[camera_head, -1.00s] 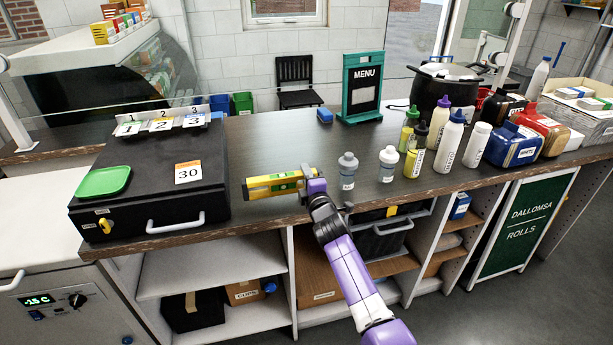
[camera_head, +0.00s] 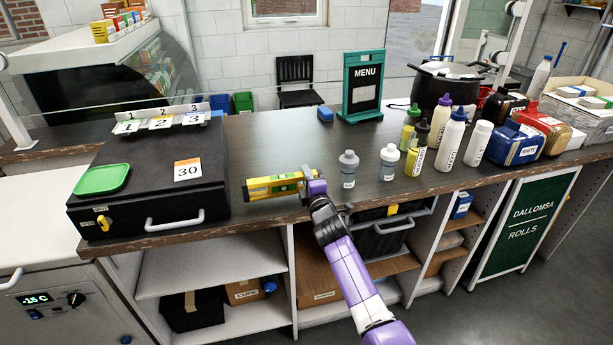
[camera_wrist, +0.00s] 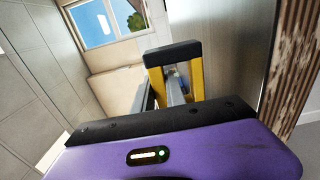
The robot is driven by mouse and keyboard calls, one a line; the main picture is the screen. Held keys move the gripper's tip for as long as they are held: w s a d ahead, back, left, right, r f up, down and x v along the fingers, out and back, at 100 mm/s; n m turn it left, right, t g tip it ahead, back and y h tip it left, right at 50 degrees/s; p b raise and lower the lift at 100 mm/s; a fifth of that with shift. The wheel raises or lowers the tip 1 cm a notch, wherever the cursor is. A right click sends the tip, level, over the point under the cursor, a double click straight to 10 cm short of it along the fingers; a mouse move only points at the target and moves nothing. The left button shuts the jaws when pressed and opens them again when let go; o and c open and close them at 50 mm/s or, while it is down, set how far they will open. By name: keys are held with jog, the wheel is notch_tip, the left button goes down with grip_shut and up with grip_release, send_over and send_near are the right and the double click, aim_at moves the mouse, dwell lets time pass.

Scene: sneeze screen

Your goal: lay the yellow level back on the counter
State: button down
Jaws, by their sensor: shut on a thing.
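The yellow level (camera_head: 272,186) is at the front part of the dark counter (camera_head: 265,150), between the black cash box and the small grey bottles. It lies lengthwise from left to right, at or just above the counter top; I cannot tell if it touches. My gripper (camera_head: 308,183) is shut on its right end. In the wrist view the level (camera_wrist: 196,78) shows as a yellow frame with a black end cap, close beside the counter surface (camera_wrist: 235,50).
A black box (camera_head: 150,180) with a green tray (camera_head: 102,179) stands to the left. Two small bottles (camera_head: 348,170) stand just right of my gripper, with several taller bottles beyond. A menu stand (camera_head: 362,88) and a blue block (camera_head: 325,114) are behind. The counter behind the level is clear.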

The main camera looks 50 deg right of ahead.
jog(key=shift+f+b, duration=1.2)
jog(key=shift+f, duration=0.15)
jog(key=c, duration=1.3)
grip_release()
jog(key=shift+c, duration=1.1)
jog(key=shift+f, duration=0.15)
jog(key=shift+s, duration=0.1)
jog(key=shift+p+v, duration=0.4)
jog(key=shift+v, duration=1.05)
jog(key=shift+s+a, duration=0.1)
jog(key=shift+a, duration=0.05)
jog(key=v, duration=0.6)
jog(key=shift+s+a+p, duration=0.2)
jog(key=shift+s+p, duration=0.05)
jog(key=shift+p, duration=0.15)
